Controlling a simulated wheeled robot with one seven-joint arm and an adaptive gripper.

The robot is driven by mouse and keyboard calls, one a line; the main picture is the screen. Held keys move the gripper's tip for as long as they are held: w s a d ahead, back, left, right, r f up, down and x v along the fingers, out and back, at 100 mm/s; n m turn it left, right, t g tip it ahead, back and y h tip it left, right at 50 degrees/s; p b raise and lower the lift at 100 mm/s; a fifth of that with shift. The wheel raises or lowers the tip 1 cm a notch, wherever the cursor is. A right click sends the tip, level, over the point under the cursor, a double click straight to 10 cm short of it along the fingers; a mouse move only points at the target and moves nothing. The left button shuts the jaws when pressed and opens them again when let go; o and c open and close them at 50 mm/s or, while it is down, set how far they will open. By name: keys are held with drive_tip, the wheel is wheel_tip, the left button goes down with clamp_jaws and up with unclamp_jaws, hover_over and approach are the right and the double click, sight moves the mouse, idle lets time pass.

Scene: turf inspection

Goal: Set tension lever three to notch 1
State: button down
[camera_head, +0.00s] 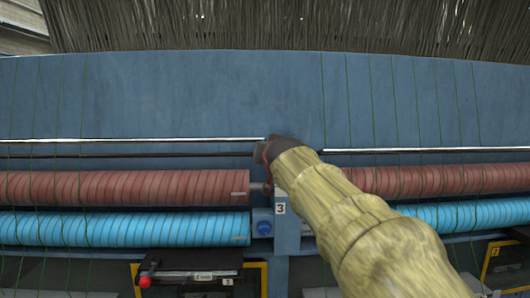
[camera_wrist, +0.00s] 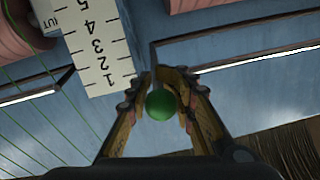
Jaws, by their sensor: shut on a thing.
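A green ball knob (camera_wrist: 161,104) is between the two fingers of my gripper (camera_wrist: 160,88) in the wrist view. The gripper is shut on it, and a thin dark lever stem shows beyond the knob. A white scale plate (camera_wrist: 98,48) with black numbers 1 to 5 lies to the upper left of the knob. The 1 is the number closest to the gripper. Which notch the lever sits in cannot be told. In the head view my gripper (camera_head: 270,150) is partly hidden by my own arm, above a "3" label (camera_head: 280,208); the knob is hidden there.
Red rollers (camera_head: 130,187) and light-blue rollers (camera_head: 120,228) run to both sides of the blue post. A red knob (camera_head: 145,282) is on a black unit at lower left. Green threads cross the blue panel.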

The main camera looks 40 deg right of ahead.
drive_tip(key=shift+s+a+r, duration=0.1)
drive_tip(key=shift+s+r, duration=0.15)
drive_tip(key=shift+r, duration=0.8)
drive_tip(key=c, duration=2)
unclamp_jaws()
drive_tip(key=o, duration=0.4)
drive_tip(key=shift+w, duration=0.1)
drive_tip(key=v, duration=0.3)
drive_tip(key=f+v, duration=0.1)
drive_tip(key=v, duration=0.3)
drive_tip(key=f+v, duration=0.1)
drive_tip(key=v, duration=0.3)
